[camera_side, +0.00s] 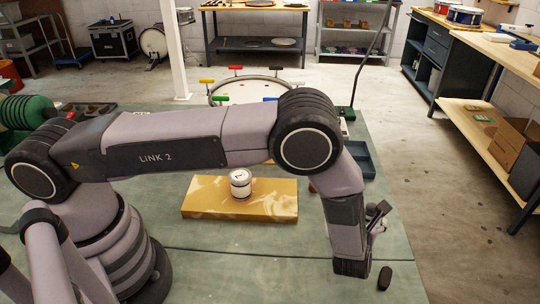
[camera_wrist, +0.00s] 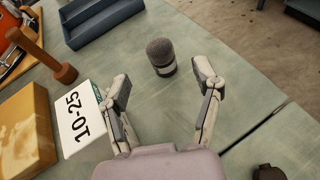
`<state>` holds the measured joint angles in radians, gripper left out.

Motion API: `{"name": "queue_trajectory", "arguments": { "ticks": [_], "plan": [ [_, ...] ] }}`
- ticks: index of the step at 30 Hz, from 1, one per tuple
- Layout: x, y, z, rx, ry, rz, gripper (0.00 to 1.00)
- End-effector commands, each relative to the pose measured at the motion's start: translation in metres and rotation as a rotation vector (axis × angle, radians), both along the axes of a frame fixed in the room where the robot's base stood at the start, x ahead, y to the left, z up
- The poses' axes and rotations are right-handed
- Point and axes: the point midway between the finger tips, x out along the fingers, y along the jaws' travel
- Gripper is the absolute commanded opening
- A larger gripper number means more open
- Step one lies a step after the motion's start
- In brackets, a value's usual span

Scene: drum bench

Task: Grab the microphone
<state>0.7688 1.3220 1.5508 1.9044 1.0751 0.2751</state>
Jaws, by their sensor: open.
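The microphone (camera_wrist: 162,58), a short dark grey body with a rounded head and a pale band, is in the upper middle of the wrist view on the green bench top. My gripper (camera_wrist: 163,84) is open and empty, its fingers spread to either side in that view. The microphone appears just ahead of the gap, closer to the right fingertip; I see no contact. In the side view my gripper (camera_side: 377,217) hangs low at the bench's right side, largely behind my forearm. I cannot make out the microphone there.
A wooden mallet (camera_wrist: 45,50), yellow block (camera_wrist: 25,130) and blue tray (camera_wrist: 100,25) are farther left. A dark object (camera_side: 385,278) is near the front right. A tin (camera_side: 240,184) stands on the block.

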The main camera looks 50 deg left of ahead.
Motion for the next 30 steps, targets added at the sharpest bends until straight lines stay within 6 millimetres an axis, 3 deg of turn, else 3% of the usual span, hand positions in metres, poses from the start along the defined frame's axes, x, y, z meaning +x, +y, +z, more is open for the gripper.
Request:
{"name": "queue_trajectory", "arguments": {
  "ticks": [5,15,23,30],
  "plan": [
    [0.012,0.005,-0.005,0.000,0.001,0.002,0.65],
    [0.056,0.021,-0.024,-0.001,0.001,0.000,0.65],
    [0.059,0.022,-0.025,-0.001,0.001,-0.001,0.65],
    [0.058,0.021,-0.025,0.000,0.001,0.000,0.36]
  ]
}}
